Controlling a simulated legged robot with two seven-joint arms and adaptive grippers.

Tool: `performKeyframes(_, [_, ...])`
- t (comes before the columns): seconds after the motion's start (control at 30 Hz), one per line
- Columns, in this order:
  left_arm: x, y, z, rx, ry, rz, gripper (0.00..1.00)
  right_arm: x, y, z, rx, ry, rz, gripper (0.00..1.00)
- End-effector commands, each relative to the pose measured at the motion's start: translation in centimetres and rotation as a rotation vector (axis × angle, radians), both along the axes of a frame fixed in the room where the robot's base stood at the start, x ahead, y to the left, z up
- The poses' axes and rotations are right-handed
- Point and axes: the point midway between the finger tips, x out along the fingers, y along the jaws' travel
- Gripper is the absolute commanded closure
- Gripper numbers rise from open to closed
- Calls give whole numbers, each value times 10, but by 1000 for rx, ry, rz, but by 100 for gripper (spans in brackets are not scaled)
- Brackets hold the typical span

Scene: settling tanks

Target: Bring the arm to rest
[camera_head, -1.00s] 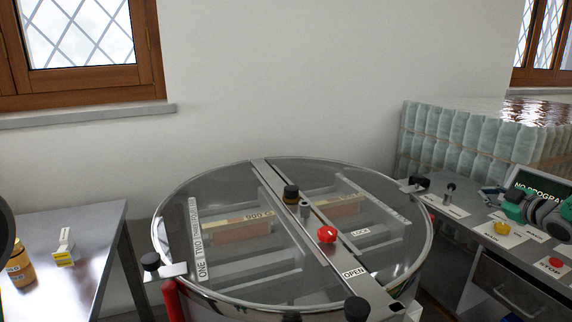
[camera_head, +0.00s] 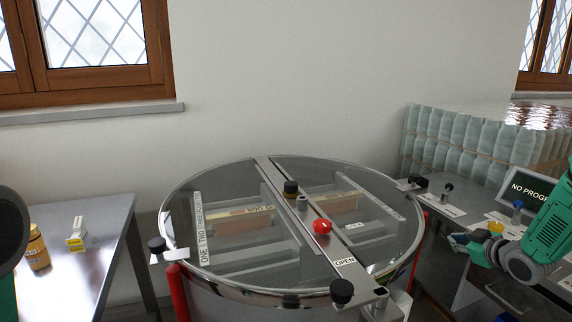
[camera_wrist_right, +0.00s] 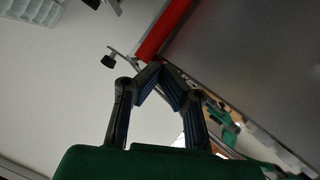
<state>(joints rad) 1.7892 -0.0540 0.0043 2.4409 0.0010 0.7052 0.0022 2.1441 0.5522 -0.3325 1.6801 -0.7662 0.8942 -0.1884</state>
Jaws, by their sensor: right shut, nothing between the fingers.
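My right arm, green and grey, comes in from the right in the head view. Its gripper (camera_head: 457,241) is at the arm's left end, right of the round tank and in front of the control bench. In the right wrist view the dark fingers of the gripper (camera_wrist_right: 162,70) meet at their tips with nothing between them. A red post (camera_wrist_right: 163,30) of the tank stand shows just beyond the fingertips there. At the left edge of the head view, a dark round part and a green part of my left arm show; its gripper is out of frame.
The round tank with a clear lid (camera_head: 240,185) fills the middle; its crossbar carries a red knob (camera_head: 321,226). The bench at right holds a screen (camera_head: 530,190) and buttons. A side table (camera_head: 95,215) at left holds an amber bottle (camera_head: 37,247) and a small yellow-white box (camera_head: 77,236).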

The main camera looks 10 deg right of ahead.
Motion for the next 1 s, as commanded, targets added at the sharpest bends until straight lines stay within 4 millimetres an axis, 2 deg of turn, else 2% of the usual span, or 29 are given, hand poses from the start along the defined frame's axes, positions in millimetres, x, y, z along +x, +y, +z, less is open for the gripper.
performKeyframes(0.03, [0, 0, 0, 0, 0, 0, 60, -7, 19, -20, 37, 46, -7, 100])
performKeyframes(0.17, [0, 0, 0, 0, 0, -1, 60, -40, 77, -75, 146, 196, -52, 100])
performKeyframes(0.2, [0, 0, 0, 0, 0, -1, 60, -55, 97, -94, 180, 252, -69, 100])
performKeyframes(0.27, [0, 0, 0, 0, 0, -1, 60, -81, 126, -120, 225, 340, -99, 100])
performKeyframes(0.37, [0, 0, 0, 0, 0, -1, 60, -133, 171, -157, 283, 491, -153, 100])
performKeyframes(0.4, [0, 0, 0, 0, 0, -1, 60, -156, 187, -169, 302, 552, -176, 100])
performKeyframes(0.47, [0, 0, 0, 0, 0, -1, 60, -193, 210, -185, 323, 645, -212, 100])
performKeyframes(0.6, [0, 0, 0, 0, 0, -1, 60, -287, 254, -209, 343, 868, -301, 100])
performKeyframes(0.7, [0, 0, 0, 0, 0, 0, 60, -352, 275, -214, 336, 1011, -365, 100])
performKeyframes(0.8, [0, 0, 0, 0, 0, -1, 60, -405, 287, -211, 316, 1124, -417, 100])
performKeyframes(0.87, [0, 0, -1, 0, 0, -1, 60, -424, 292, -209, 302, 1166, -435, 100])
performKeyframes(0.9, [0, 0, -10, 0, -1, -1, 60, -407, 294, -217, 284, 1131, -398, 100])
performKeyframes(1.0, [0, 0, -16, 0, 1, -1, 60, -396, 298, -220, 261, 1110, -362, 100])
